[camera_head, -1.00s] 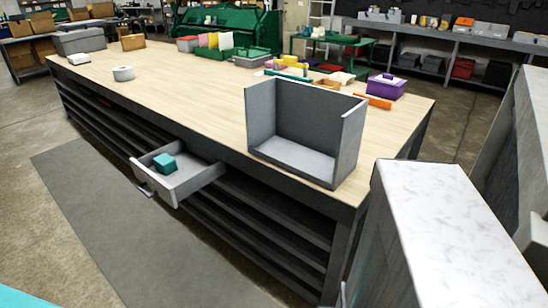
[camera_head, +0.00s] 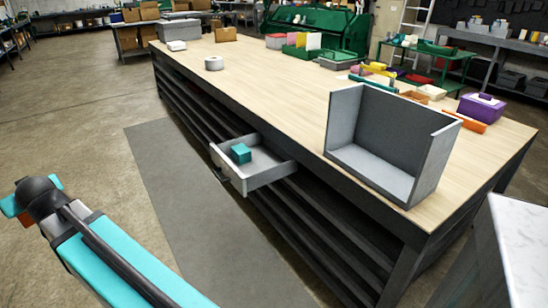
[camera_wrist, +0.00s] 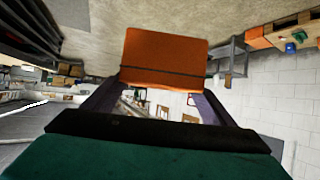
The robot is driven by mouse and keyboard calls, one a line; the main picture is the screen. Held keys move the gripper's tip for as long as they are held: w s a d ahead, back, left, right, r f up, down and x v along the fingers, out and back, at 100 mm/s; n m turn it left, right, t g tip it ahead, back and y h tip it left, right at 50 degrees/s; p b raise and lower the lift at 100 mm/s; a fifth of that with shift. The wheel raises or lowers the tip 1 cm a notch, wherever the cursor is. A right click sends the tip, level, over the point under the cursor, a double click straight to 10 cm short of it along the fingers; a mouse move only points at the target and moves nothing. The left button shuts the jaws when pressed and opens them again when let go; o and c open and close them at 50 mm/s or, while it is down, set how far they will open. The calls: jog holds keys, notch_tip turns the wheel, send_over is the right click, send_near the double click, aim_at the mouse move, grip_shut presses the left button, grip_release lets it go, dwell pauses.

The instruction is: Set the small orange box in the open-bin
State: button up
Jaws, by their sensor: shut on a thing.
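The small orange box (camera_wrist: 165,55) is held between the fingers of my gripper (camera_wrist: 158,92) in the wrist view. In the head view, my gripper (camera_head: 30,198) is at the far left, out over the floor, with a bit of orange showing at its end; most of the box is hidden there. A grey open-fronted bin (camera_head: 345,118), which looks like the open-bin, stands on the near right part of the long workbench. Its visible inside looks empty. My gripper is well to the left of it and apart from it.
The wooden workbench (camera_head: 270,85) has an open drawer (camera_head: 270,173) holding a teal box (camera_head: 241,153). A purple box (camera_head: 482,107) and an orange item (camera_head: 466,121) lie near the bin. A white-topped block (camera_head: 520,245) stands at lower right. Floor is clear at left.

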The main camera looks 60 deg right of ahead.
jog(key=s+d+f+m+g+h+p, duration=0.1)
jog(key=s+d+m+h+p, duration=0.2)
jog(key=d, duration=0.8)
jog(key=s+d+f+m+g+h, duration=0.15)
jog(key=s+d, duration=0.35)
jog(key=d, duration=0.6)
jog(key=s+d+f+m+g+h+p, duration=0.1)
jog(key=s+d+m+h+p, duration=0.2)
jog(key=d, duration=0.8)
jog(key=s+d+m+g+h+p, duration=0.25)
jog(key=s+d+m+g, duration=0.4)
jog(key=s+d, duration=1.15)
jog(key=s+d+m+g+p, duration=0.1)
jog(key=s+d+m+g, duration=0.1)
jog(key=s, duration=0.9)
jog(key=s+d+m+g+p, duration=0.2)
jog(key=s+d, duration=0.5)
jog(key=s, duration=0.4)
jog(key=s+d+m+g+p, duration=0.1)
jog(key=s+d+m+g, duration=0.3)
jog(key=s, duration=0.7)
jog(key=shift+s+d+m+y+p, duration=0.2)
jog(key=shift+d+m+y+p, duration=0.15)
jog(key=shift+d, duration=0.25)
jog(key=shift+d+r, duration=0.1)
jog(key=shift+d, duration=0.05)
